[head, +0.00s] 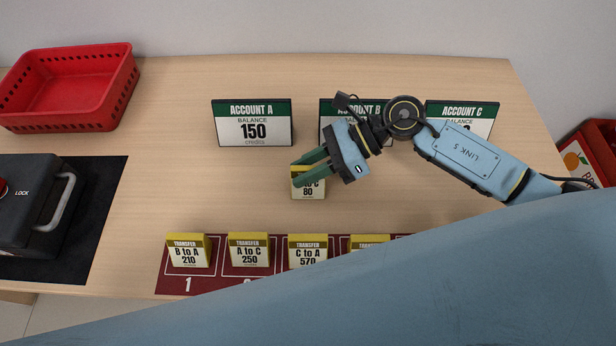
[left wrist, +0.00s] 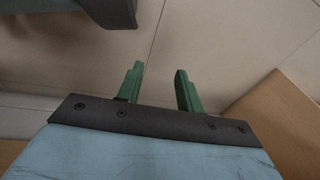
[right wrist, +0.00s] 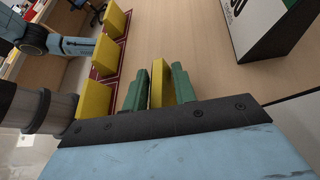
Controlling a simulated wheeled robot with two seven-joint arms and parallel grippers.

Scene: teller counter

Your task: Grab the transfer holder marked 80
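The transfer holder marked 80 (head: 308,190) is a yellow block with a white label, standing on the counter in front of the account signs. Part of its label is hidden by a finger. My right gripper (head: 314,167) reaches it from the right, with one finger behind it and one in front. In the right wrist view the holder (right wrist: 156,88) is between the green fingers, with a gap beside one of them, so the gripper is open around it. My left gripper (left wrist: 159,88) is open and empty, with floor behind its fingers in the left wrist view.
Several yellow transfer holders stand on a dark red numbered mat (head: 172,285) along the front edge. Account A sign (head: 253,123), account B sign (head: 333,122) and account C sign (head: 460,118) stand behind. A red basket (head: 75,85) and black lock box (head: 25,210) are left.

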